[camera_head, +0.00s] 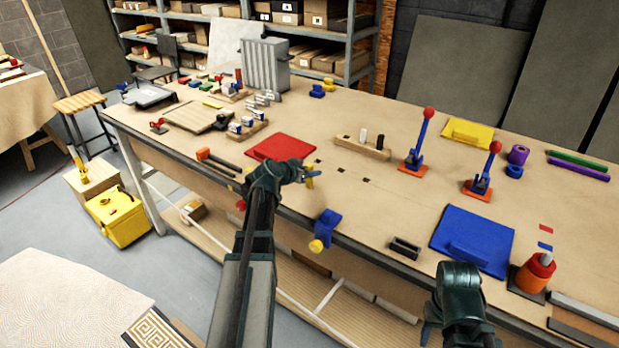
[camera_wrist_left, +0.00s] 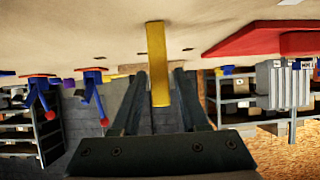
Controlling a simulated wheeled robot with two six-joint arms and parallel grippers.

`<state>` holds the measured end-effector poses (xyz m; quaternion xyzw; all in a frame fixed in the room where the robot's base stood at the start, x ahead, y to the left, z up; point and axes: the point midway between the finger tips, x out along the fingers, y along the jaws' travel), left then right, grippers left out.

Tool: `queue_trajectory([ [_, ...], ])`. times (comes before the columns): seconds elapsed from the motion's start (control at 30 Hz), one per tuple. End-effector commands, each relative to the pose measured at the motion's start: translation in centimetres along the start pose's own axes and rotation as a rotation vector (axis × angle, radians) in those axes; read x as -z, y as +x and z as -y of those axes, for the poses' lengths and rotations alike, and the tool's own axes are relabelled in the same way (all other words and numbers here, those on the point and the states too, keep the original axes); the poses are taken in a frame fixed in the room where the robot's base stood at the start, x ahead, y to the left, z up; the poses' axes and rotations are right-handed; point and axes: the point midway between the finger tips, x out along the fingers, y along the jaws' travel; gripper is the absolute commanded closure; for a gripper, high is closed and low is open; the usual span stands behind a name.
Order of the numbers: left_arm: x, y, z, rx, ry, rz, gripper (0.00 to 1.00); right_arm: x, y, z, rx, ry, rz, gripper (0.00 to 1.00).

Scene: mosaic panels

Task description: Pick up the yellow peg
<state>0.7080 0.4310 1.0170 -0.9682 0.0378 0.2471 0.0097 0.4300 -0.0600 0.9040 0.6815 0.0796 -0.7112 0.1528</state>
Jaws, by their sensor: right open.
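The yellow peg (camera_wrist_left: 157,62) stands out long and narrow in the left wrist view, its near end between the two fingers of my left gripper (camera_wrist_left: 160,75). Its far end reaches the tabletop in that view; whether it touches is unclear. Thin gaps seem to show beside the peg, so a firm grip cannot be confirmed. In the head view my left gripper (camera_head: 309,177) is over the front table edge, by the red panel, with a small yellow bit (camera_head: 310,183) at its tips. My right gripper (camera_head: 430,330) is open and empty at the bottom right, before the table.
A wooden block (camera_head: 350,147) with a black and a white peg stands on the table (camera_head: 400,205). A red panel (camera_head: 281,147), a blue panel (camera_head: 472,238) and two red-knobbed levers (camera_head: 418,145) lie around. A blue clamp (camera_head: 327,225) sits on the front edge. Several dark holes mark the tabletop.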

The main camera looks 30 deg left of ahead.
Motion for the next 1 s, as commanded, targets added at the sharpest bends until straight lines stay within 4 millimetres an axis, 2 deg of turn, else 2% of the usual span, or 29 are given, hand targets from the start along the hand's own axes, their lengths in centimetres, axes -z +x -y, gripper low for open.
queue_trajectory([
  [0.03,0.0,0.0,0.0,0.000,0.000,0.000,0.67,0.0,0.0,0.0,0.000,0.000,0.000,0.50],
  [0.2,0.0,0.0,0.0,0.000,0.000,0.000,0.98,0.0,0.0,0.0,0.000,0.000,0.000,0.50],
  [0.23,0.0,0.0,0.0,0.000,0.000,0.000,1.00,0.0,0.0,0.0,0.000,0.000,0.000,0.50],
  [0.67,0.1,-0.1,0.0,0.000,0.000,0.000,1.00,0.0,-0.2,0.0,0.000,0.000,0.000,0.50],
  [0.87,1.3,-0.7,0.0,0.000,0.000,0.000,1.00,-0.1,-1.4,-0.1,0.000,0.000,0.000,0.50],
  [1.0,2.6,-1.5,0.0,0.000,0.000,0.000,1.00,-0.2,-3.0,-0.3,0.000,0.000,0.000,0.50],
])
